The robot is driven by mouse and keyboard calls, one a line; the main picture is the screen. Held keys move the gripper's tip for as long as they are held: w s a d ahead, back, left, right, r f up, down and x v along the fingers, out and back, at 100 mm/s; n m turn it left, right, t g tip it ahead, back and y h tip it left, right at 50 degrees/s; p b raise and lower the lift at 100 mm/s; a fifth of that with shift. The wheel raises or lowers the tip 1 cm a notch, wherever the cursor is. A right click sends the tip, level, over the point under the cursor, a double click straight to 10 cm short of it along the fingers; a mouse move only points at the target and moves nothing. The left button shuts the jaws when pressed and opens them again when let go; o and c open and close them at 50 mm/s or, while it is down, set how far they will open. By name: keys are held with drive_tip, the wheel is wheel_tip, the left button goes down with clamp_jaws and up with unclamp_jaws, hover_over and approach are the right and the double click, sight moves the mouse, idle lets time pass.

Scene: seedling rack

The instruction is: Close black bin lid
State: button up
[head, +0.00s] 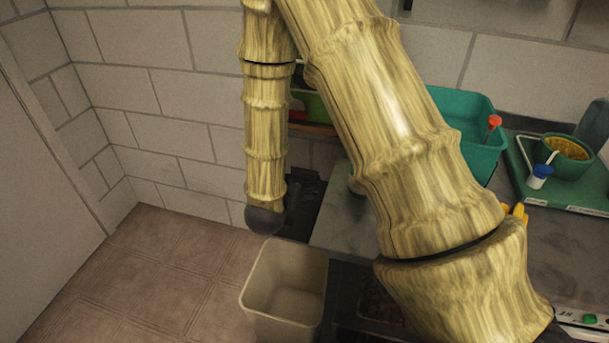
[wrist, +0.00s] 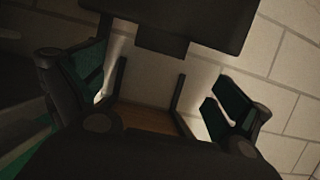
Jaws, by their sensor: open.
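My gripper (wrist: 153,88) shows in the wrist view with its fingers spread wide and nothing held between them. A flat black panel (wrist: 190,18) with a short tab on its lower edge fills the top of that view and looks like the bin lid, just beyond the fingers. Its hinge is not visible. In the head view, dark shapes (head: 303,192) sit beside the lower end of my forearm. I cannot tell there which part is gripper and which is bin or lid. The black bin's body is not clearly visible.
An open beige bin (head: 257,306) stands on the tiled floor near my arm. A grey worktop (head: 335,226) lies to the right, with a teal tub (head: 452,104) and a green tray (head: 574,195) holding a pot. The block wall (head: 170,88) is close behind. Floor is free on the left.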

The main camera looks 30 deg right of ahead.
sight(304, 170)
drive_tip(key=x, duration=1)
drive_tip(key=shift+w+d, duration=0.25)
drive_tip(key=c, duration=1.4)
drive_tip(key=shift+a+f, duration=0.1)
drive_tip(key=shift+c, duration=0.2)
